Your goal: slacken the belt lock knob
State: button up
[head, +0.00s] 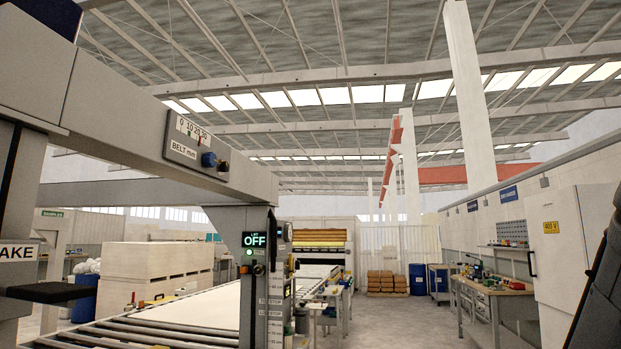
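A grey gantry beam (110,115) crosses the upper left of the head view. On its side is a white plate marked "BELT mm" (181,151), with a scale numbered from 0 above it (190,130). A blue knob (209,159) sits at the right end of the plate. A small dark round part (223,166) sits just right of it. Which of the two is the belt lock knob, and how tight it is, I cannot tell. My gripper is not in view, and nothing is seen touching the knob.
A grey post with a display reading "OFF" (255,240) stands under the beam's right end. A roller conveyor (150,335) runs below. At right are a workbench (495,290) and a white cabinet (570,250). Bare floor (400,325) lies between conveyor and bench.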

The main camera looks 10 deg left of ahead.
aim_at(224, 167)
jog(key=z, duration=0.35)
jog(key=i, duration=1.65)
jog(key=u, duration=0.6)
